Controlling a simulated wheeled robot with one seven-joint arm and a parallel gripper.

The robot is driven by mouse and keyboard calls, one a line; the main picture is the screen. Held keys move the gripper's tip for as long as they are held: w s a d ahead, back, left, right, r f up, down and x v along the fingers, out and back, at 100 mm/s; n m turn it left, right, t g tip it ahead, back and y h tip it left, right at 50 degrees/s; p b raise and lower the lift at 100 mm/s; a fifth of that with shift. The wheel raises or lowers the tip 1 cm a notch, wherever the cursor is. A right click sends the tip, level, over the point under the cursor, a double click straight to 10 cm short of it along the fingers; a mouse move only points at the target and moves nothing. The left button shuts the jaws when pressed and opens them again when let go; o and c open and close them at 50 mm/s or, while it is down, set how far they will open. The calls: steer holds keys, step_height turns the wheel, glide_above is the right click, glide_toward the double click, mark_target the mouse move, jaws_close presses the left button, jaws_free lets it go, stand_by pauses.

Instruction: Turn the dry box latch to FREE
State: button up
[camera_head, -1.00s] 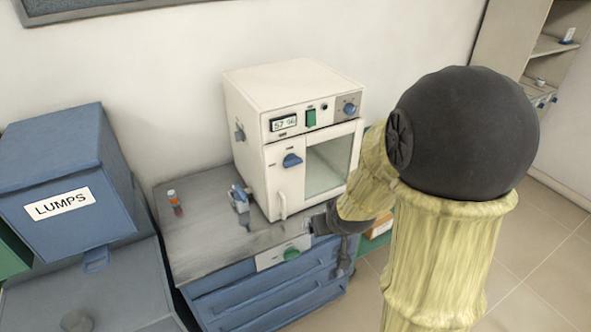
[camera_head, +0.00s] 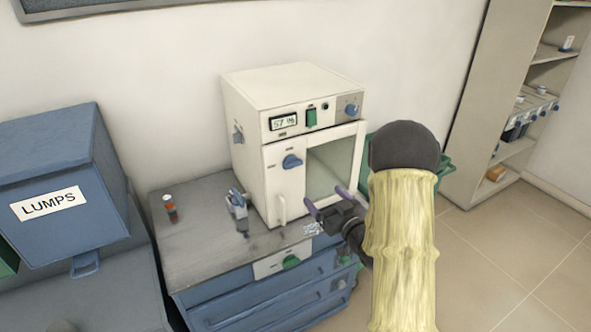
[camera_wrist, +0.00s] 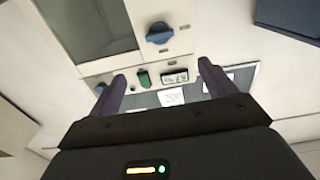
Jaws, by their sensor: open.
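The dry box (camera_head: 247,95) is a cream cabinet with a display, a green switch and a glass-windowed door that looks closed. Its blue latch (camera_head: 292,161) sits on the left part of the door, lying roughly level; the marks beside it are too small to read. The latch also shows in the wrist view (camera_wrist: 159,34), apart from my fingers. My gripper (camera_head: 325,197) is open and empty in front of the lower door, right of and below the latch. In the wrist view, the two purple fingers (camera_wrist: 161,73) stand wide apart.
A pale vertical handle (camera_head: 282,209) is low on the door. A blue LUMPS bin (camera_head: 62,180) is at left, and shelves (camera_head: 500,100) are at right.

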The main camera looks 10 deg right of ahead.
mark_target(294, 165)
steer(key=shift+w, duration=0.1)
steer(key=p+x, duration=0.5)
steer(key=x, duration=1)
steer(key=shift+w+a+p, duration=0.2)
steer(key=shift+w+p, duration=0.15)
steer(key=shift+x, duration=0.8)
steer(key=shift+c, duration=0.4)
steer(key=c, duration=0.9)
